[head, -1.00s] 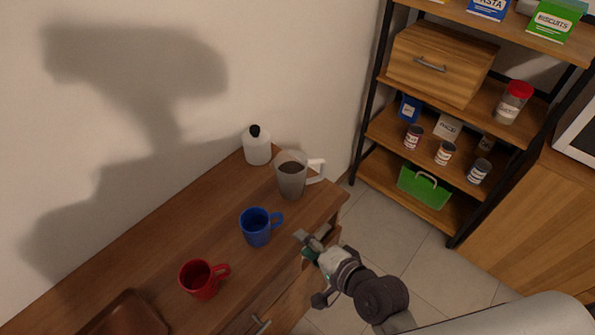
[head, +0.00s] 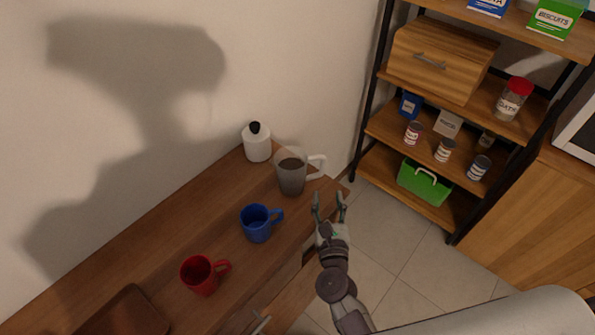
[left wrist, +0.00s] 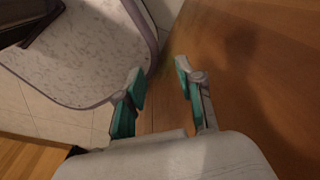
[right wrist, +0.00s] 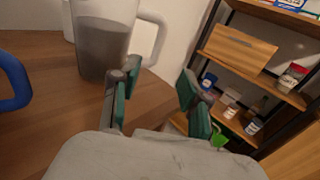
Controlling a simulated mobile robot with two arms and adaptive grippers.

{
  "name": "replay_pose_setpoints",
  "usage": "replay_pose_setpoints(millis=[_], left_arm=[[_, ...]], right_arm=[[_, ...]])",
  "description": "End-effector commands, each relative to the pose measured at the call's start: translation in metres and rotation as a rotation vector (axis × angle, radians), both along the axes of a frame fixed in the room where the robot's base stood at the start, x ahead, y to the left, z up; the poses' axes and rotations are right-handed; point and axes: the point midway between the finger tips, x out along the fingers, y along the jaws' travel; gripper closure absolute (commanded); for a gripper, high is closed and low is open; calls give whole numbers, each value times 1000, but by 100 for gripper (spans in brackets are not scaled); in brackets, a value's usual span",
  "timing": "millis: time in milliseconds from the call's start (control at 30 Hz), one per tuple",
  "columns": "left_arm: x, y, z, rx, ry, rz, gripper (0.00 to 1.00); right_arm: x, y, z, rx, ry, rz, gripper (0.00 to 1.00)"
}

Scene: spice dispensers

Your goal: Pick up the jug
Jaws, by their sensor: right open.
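The jug (head: 291,175) is see-through with dark contents and a pale handle (head: 317,167) on its right side. It stands upright near the back right end of the wooden counter. My right gripper (head: 329,197) is open and empty, just in front of and to the right of the jug, apart from it. In the right wrist view the jug (right wrist: 102,48) stands beyond the left finger, with its handle (right wrist: 153,38) above the gap between the fingers (right wrist: 158,80). My left gripper (left wrist: 160,75) shows only in the left wrist view, open with nothing between its fingers.
A blue mug (head: 256,225) and a red mug (head: 199,276) stand on the counter (head: 150,235) left of the jug. A white bottle (head: 257,147) with a black cap stands behind it. A brown tray (head: 125,315) lies at the front left. A shelf unit (head: 395,120) stands at the right.

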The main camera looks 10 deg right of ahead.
Motion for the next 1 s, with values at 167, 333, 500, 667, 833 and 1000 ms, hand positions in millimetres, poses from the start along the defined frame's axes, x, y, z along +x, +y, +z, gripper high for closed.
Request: replay_pose_setpoints(millis=[167,333,500,667,833,1000], left_arm=[[-1,-1,2,-2,2,0,63],[-2,-1,2,-2,2,0,63],[-2,-1,4,-1,3,0,63],[-2,-1,5,-1,3,0,63],[-2,-1,4,-1,3,0,63],[-2,-1,4,-1,3,0,63]], right_arm=[[36,-5,1,-3,-1,0,54],[52,-8,1,-4,0,3,54],[67,-9,3,-5,-1,2,54],[91,-11,3,-5,0,3,54],[105,-13,3,-5,1,3,54],[106,-13,3,-5,1,3,54]])
